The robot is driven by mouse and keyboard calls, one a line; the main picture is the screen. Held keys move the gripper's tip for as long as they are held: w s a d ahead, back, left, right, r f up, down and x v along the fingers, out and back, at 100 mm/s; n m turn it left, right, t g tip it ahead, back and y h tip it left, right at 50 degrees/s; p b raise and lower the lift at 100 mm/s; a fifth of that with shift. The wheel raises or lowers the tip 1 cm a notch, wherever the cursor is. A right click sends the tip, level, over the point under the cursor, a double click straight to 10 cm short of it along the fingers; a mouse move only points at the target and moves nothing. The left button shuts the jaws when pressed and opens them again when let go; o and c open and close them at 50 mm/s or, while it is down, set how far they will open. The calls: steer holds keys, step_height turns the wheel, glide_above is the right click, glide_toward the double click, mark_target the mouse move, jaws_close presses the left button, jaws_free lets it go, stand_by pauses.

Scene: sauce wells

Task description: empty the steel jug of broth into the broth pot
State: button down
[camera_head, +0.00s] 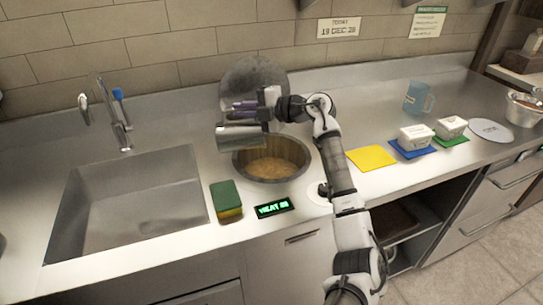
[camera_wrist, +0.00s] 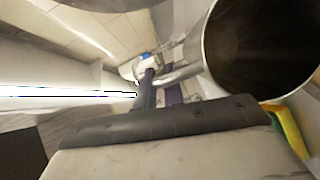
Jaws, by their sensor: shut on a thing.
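The steel jug (camera_head: 238,137) is in my gripper, above the left rear part of the broth pot. It looks tipped well over, but the head view does not show clearly which way its mouth points. In the wrist view the jug (camera_wrist: 207,52) shows its round rim and a dark inside; I cannot tell whether broth is in it. My gripper (camera_head: 243,106), with purple fingers, is shut on the jug's handle side; the fingers also show in the wrist view (camera_wrist: 162,92). The broth pot (camera_head: 300,176) is sunk in the counter and holds brown broth (camera_head: 272,168). No stream shows.
A round grey lid (camera_head: 252,75) leans on the wall behind the pot. A sponge (camera_head: 226,201) and a lit display (camera_head: 272,208) stand in front. The sink (camera_head: 130,195) is left. A yellow mat (camera_head: 371,157), white tubs (camera_head: 416,136) and a blue jug (camera_head: 418,97) are right.

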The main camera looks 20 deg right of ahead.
steer(key=shift+s+d+r+m+t+y+b, duration=0.2)
steer(key=shift+d+y, duration=0.15)
steer(key=shift+d, duration=0.15)
steer(key=shift+s+d+r+m+t+y+b, duration=0.1)
steer(key=shift+d+m+t+y, duration=0.1)
steer(key=shift+d+y, duration=0.3)
steer(key=shift+s+d+r+m+t+y+b, duration=0.15)
steer(key=shift+d+t+y, duration=0.1)
steer(key=shift+d, duration=0.3)
steer(key=shift+s+d+r+m+t+y+b, duration=0.1)
steer(key=shift+s+d+m+t+y+b, duration=0.15)
steer(key=shift+d, duration=0.3)
steer(key=shift+d+r+m+t+y+b, duration=0.1)
steer(key=shift+d+t+y+b, duration=0.15)
steer(key=shift+d, duration=0.25)
steer(key=shift+s+d+m+t+y+b, duration=0.15)
steer(key=shift+d+t+y, duration=0.2)
steer(key=shift+d, duration=0.2)
